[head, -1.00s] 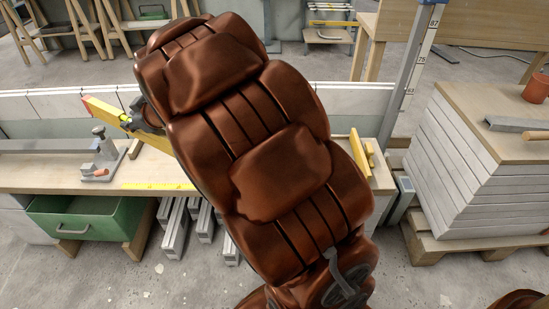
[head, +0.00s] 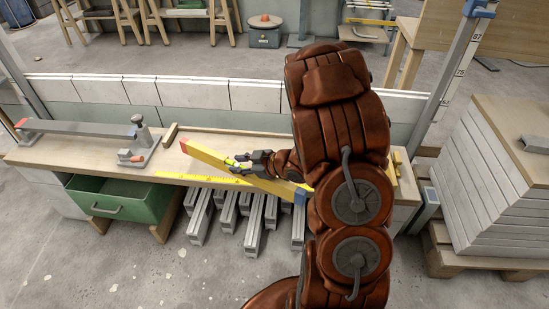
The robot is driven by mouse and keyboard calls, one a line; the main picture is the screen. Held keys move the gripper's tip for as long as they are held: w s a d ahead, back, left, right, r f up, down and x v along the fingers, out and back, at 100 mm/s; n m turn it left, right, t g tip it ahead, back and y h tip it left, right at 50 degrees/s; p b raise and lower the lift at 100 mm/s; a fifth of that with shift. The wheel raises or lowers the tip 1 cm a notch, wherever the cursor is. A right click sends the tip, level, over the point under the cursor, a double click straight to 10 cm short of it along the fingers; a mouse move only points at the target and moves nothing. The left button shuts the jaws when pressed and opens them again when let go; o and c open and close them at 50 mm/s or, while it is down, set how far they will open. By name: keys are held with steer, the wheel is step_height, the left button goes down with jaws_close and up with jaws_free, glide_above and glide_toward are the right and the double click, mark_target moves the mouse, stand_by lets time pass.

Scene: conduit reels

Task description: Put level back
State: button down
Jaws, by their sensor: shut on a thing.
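A yellow spirit level (head: 208,158) with a red left end and what looks like a blue right end slants over the workbench (head: 200,141), its right end lower in the picture. My gripper (head: 243,163) is shut on it near the middle. My arm covers part of the scene behind the level's right end. I cannot tell whether the level touches the bench or hangs just above it.
A grey bender (head: 138,146) with a long bar stands at the bench's left. A yellow rule (head: 190,178) lies along the front edge. A green drawer (head: 118,202) stands open below, beside several grey channels (head: 256,222). Stacked boards (head: 490,170) stand right.

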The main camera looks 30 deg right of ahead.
steer(key=shift+s+d+f, duration=0.1)
steer(key=shift+d, duration=0.25)
steer(key=w+d, duration=0.1)
steer(key=d, duration=0.4)
steer(key=w+d+f+b, duration=0.1)
steer(key=d, duration=0.4)
steer(key=w+d, duration=0.1)
steer(key=d, duration=0.4)
steer(key=shift+w+f+b, duration=0.1)
steer(key=shift+f+b, duration=0.15)
steer(key=shift+b, duration=0.05)
steer(key=shift+f+b, duration=0.75)
steer(key=shift+f, duration=1)
steer(key=c, duration=0.8)
jaws_free()
